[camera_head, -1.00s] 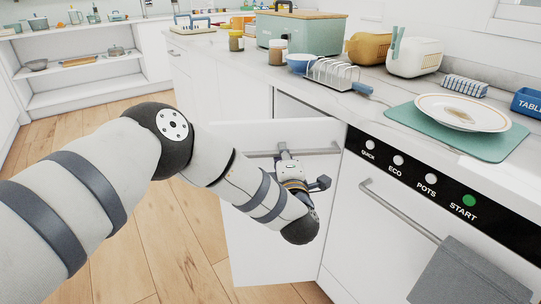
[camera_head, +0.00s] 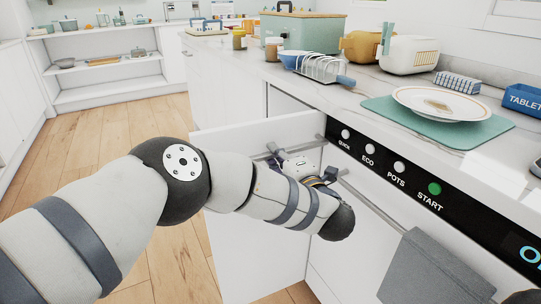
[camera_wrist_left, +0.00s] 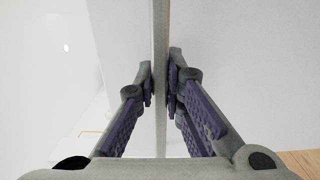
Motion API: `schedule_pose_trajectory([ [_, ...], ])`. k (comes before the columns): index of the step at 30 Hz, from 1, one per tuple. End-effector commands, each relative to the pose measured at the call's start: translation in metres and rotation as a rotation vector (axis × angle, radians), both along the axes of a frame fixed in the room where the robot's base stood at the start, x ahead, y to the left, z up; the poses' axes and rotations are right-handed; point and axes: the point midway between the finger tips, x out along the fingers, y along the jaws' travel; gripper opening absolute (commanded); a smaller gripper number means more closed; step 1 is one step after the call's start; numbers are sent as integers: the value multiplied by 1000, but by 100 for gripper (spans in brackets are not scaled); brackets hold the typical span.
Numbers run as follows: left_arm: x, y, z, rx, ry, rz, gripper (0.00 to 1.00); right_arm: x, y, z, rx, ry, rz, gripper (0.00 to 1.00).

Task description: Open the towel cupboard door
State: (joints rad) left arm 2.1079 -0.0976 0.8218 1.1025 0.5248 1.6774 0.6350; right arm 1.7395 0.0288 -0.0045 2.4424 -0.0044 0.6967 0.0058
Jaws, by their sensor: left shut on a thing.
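The towel cupboard door (camera_head: 230,145) is a white panel standing partly open, swung out from the counter front left of the dishwasher. Its metal bar handle (camera_head: 314,144) runs across the upper part of its face. My left gripper (camera_head: 285,160) is at this handle, its fingers partly hidden by its own body and wrist. In the left wrist view, the fingers (camera_wrist_left: 160,85) are shut on the handle bar (camera_wrist_left: 160,40) from both sides. The cupboard's inside is mostly hidden behind the door. My right gripper does not show.
The dishwasher (camera_head: 360,240), with a bar handle and grey towel (camera_head: 435,270), is just right of the door. The counter above holds a plate (camera_head: 440,105) on a green mat and a toast rack (camera_head: 320,68). Wooden floor (camera_head: 100,150) lies clear to the left.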

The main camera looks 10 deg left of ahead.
Motion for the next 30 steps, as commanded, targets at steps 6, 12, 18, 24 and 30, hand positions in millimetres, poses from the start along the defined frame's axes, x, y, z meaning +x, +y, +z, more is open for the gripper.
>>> schedule_pose_trajectory([
  [6, -1, -4, 0, 2, 0, 17, 0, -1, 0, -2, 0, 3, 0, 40],
  [12, -1, -4, 1, 2, 0, 20, 0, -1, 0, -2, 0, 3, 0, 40],
  [18, -1, -4, 1, 3, 0, 19, 0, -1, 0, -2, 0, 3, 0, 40],
  [24, -1, -4, 1, 2, -1, 19, 31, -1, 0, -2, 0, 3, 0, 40],
  [30, -1, -4, 0, 1, 0, 20, 31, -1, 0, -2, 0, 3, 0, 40],
])
